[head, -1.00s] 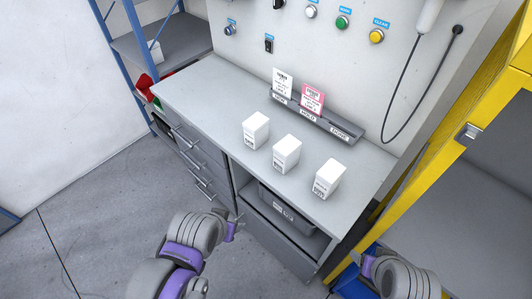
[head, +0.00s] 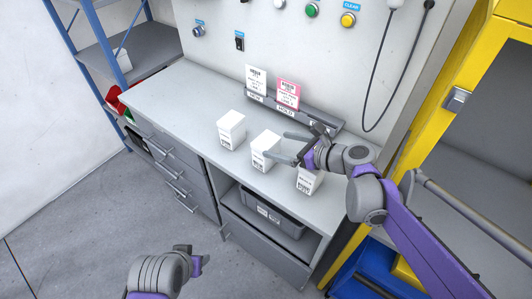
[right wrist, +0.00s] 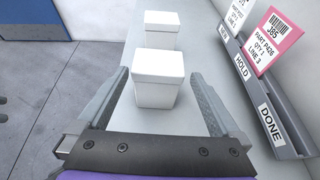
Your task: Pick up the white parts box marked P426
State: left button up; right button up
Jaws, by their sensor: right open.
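Three white parts boxes stand in a row on the grey bench: a left one (head: 231,131), a middle one (head: 264,151) and a right one (head: 309,181). Their front labels are too small to read surely. My right gripper (head: 281,147) is open above the bench, over the right box and pointing at the middle one. In the right wrist view, the middle box (right wrist: 158,78) lies between the open fingers (right wrist: 160,76), with gaps on both sides; the left box (right wrist: 162,29) stands beyond. My left gripper (head: 196,262) hangs low before the bench; its jaw state is unclear.
A sloped rack (right wrist: 243,68) labelled HOLD and DONE runs behind the boxes. It holds a white card (head: 256,81) and a pink card (head: 288,94) reading PART P426. A yellow cabinet (head: 437,110) stands right. A grey bin (head: 271,212) sits under the bench.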

aim_at(267, 140)
jog(key=x, duration=0.5)
jog(key=shift+w+a+r, duration=0.1)
jog(key=shift+w+a, duration=0.1)
jog(key=shift+a, duration=0.25)
jog(key=c, duration=1.2)
jog(key=shift+r, duration=0.1)
